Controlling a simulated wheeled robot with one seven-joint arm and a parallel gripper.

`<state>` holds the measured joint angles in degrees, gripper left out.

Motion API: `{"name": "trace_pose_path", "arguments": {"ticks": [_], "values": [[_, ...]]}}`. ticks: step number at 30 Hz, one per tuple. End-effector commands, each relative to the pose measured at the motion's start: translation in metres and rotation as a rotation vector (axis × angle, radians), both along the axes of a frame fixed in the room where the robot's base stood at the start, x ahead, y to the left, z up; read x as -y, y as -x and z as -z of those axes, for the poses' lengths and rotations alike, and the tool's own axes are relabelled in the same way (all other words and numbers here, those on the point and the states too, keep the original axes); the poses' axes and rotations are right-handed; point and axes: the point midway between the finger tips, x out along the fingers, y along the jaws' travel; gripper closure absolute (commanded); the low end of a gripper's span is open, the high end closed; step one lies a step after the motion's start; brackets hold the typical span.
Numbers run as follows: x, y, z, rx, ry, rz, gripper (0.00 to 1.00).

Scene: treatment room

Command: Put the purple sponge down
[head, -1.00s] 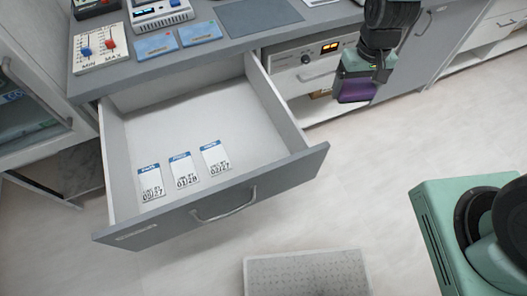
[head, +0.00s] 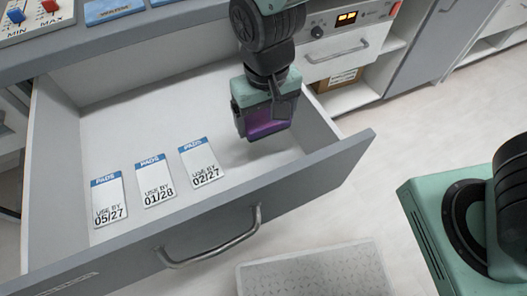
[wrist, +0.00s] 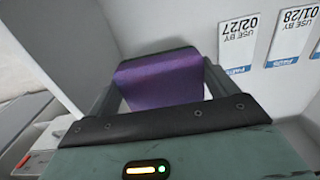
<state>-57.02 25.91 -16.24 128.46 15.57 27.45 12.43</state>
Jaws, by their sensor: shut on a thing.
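The purple sponge (head: 266,120) is between the fingers of my gripper (head: 266,128). In the head view they are over the right part of the open drawer (head: 137,77), to the right of the pad packets. The sponge also shows in the wrist view (wrist: 160,78), between the two fingers (wrist: 162,100). The drawer floor lies beyond it. I cannot tell how high the sponge is above the floor. Its ends are partly hidden by the gripper.
Three white and blue pad packets, marked 05/27 (head: 109,199), 01/28 (head: 155,182) and 02/27 (head: 201,163), lie in the drawer. The drawer front with its handle (head: 211,246) stands out over the floor. A grey textured step (head: 310,272) is in front.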

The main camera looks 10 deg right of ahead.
Motion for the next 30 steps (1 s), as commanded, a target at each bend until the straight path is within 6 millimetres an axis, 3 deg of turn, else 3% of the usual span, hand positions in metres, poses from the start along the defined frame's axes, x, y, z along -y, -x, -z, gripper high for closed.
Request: {"name": "trace_pose_path", "arguments": {"ticks": [9,16,21,30], "values": [[0.001,0.001,0.055,-0.003,0.004,0.0,0.4],[0.0,0.001,0.072,-0.001,0.002,-0.001,0.4],[0.0,0.001,0.097,-0.002,0.003,0.001,0.4],[0.0,0.001,0.101,0.0,0.0,-0.001,0.4]]}}
